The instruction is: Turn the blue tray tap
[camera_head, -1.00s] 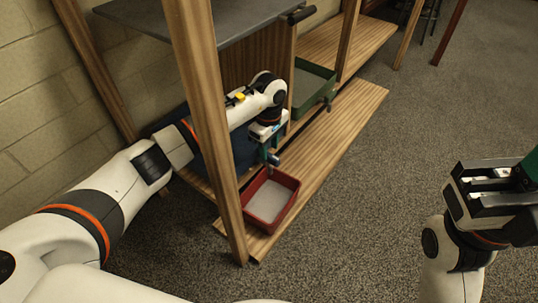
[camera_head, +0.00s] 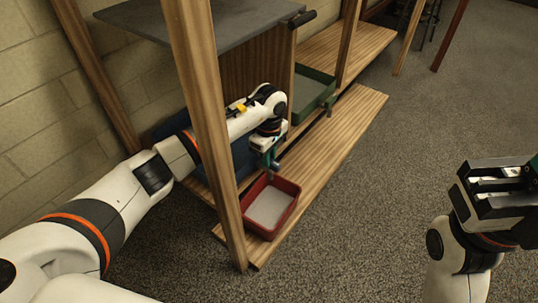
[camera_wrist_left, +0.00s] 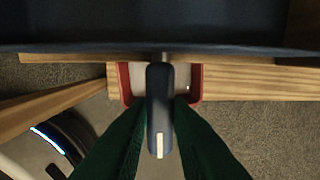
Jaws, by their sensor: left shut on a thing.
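The blue tray (camera_head: 242,158) sits on the wooden rack, partly hidden by a post and my left arm. In the left wrist view its dark wall (camera_wrist_left: 230,25) fills the top. Its tap, with a dark blue lever (camera_wrist_left: 160,90), sticks out from the wall toward the camera. My left gripper (camera_head: 268,160) is at the tap. In the left wrist view its green fingers (camera_wrist_left: 160,125) are shut on the lever, one on each side. My right gripper (camera_head: 500,185) is apart at the right of the head view; its jaw gap is unclear.
A red bin (camera_head: 292,203) with a pale bottom stands on the low plank (camera_head: 330,135), below the tap. A green tray (camera_head: 325,82) with its own tap is farther along the rack. A wooden post (camera_head: 205,120) stands close to my left arm.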

